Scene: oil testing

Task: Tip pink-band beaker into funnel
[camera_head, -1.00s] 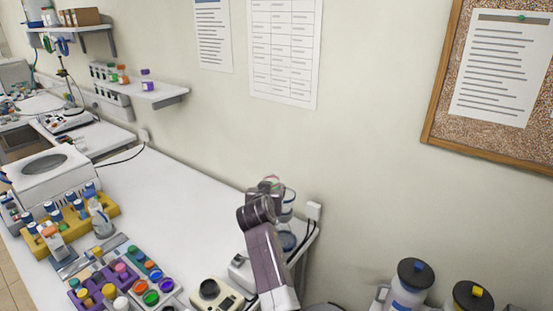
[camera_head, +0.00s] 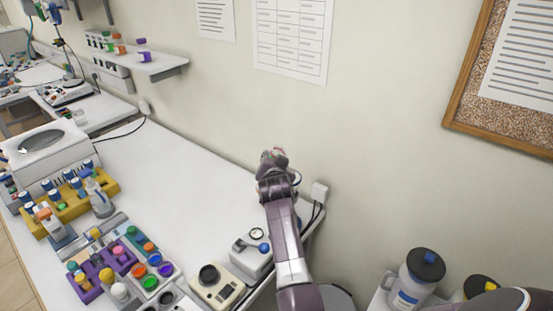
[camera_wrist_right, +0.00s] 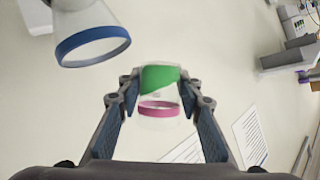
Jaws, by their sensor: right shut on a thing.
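In the right wrist view, the pink-band beaker (camera_wrist_right: 160,109) is between the fingers of my right gripper (camera_wrist_right: 160,92). It is clear glass with a pink band and a green patch. The gripper is shut on it. In the head view, my right gripper (camera_head: 273,160) is near the wall over the bench's back right end and mostly hides what it holds. A clear vessel with a blue rim (camera_wrist_right: 93,46) is at the upper left of the wrist view, apart from the beaker. I cannot tell whether it is the funnel. My left gripper is not in view.
The white bench (camera_head: 170,185) is clear in the middle. A beige device (camera_head: 220,288) and a white device (camera_head: 250,257) stand at its right end. A purple rack (camera_head: 100,282) and yellow rack (camera_head: 72,208) are at left. A white bottle (camera_head: 415,280) stands lower right.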

